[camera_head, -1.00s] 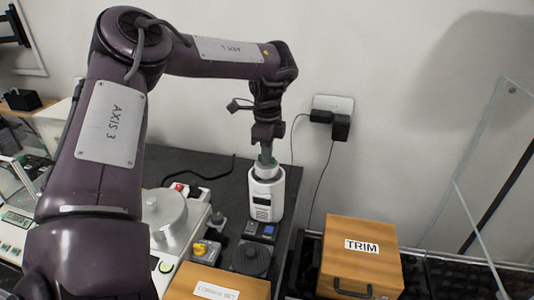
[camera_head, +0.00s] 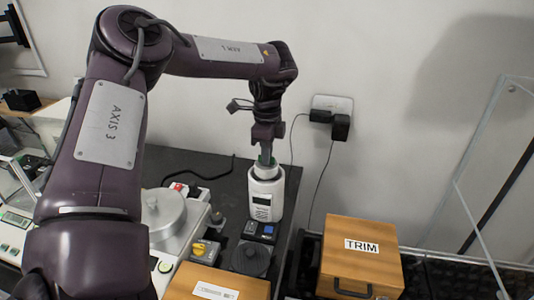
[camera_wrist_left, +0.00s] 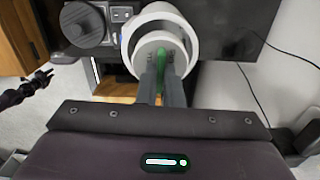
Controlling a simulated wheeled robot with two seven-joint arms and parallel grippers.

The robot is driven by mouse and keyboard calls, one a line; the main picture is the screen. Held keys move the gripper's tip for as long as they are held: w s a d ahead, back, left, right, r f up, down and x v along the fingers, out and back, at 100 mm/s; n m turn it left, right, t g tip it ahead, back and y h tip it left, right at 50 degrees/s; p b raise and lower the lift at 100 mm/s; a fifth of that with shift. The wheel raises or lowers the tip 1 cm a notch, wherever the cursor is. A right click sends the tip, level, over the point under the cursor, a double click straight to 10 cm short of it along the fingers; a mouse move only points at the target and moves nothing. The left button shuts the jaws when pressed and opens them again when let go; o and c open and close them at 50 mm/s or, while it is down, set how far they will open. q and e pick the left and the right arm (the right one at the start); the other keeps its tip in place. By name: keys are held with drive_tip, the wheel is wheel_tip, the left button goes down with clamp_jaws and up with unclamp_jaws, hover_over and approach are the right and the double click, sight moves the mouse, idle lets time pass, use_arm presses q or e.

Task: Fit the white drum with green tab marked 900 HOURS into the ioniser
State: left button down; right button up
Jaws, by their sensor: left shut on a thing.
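The ioniser (camera_head: 264,200) is a white upright cylinder with a small dark display, standing near the dark table's right edge. The white drum (camera_wrist_left: 150,46) with its green tab (camera_wrist_left: 161,58) sits at the ioniser's round top opening in the left wrist view. The ioniser's white rim (camera_wrist_left: 191,36) shows around it. My left gripper (camera_head: 265,157) is above the ioniser, shut on the drum's green tab. Its two grey fingers (camera_wrist_left: 161,78) straddle the tab. How deep the drum sits is hard to tell. The 900 HOURS marking cannot be read. My right gripper is not in view.
A wooden box marked TRIM (camera_head: 361,262) stands at the right, and another wooden box (camera_head: 217,284) is in front. A dark round knob unit (camera_head: 250,258) and a yellow-knobbed box (camera_head: 204,251) stand before the ioniser. A wall adapter (camera_head: 340,127) has hanging cables.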

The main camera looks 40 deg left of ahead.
use_arm(q)
drive_tip(key=shift+f+b, duration=2.5)
drive_tip(key=shift+f, duration=0.7)
drive_tip(key=c, duration=1.5)
unclamp_jaws()
drive_tip(key=shift+r, duration=0.1)
wheel_tip(320, 180, up, 8)
drive_tip(key=shift+f, duration=0.15)
drive_tip(key=shift+f, duration=0.1)
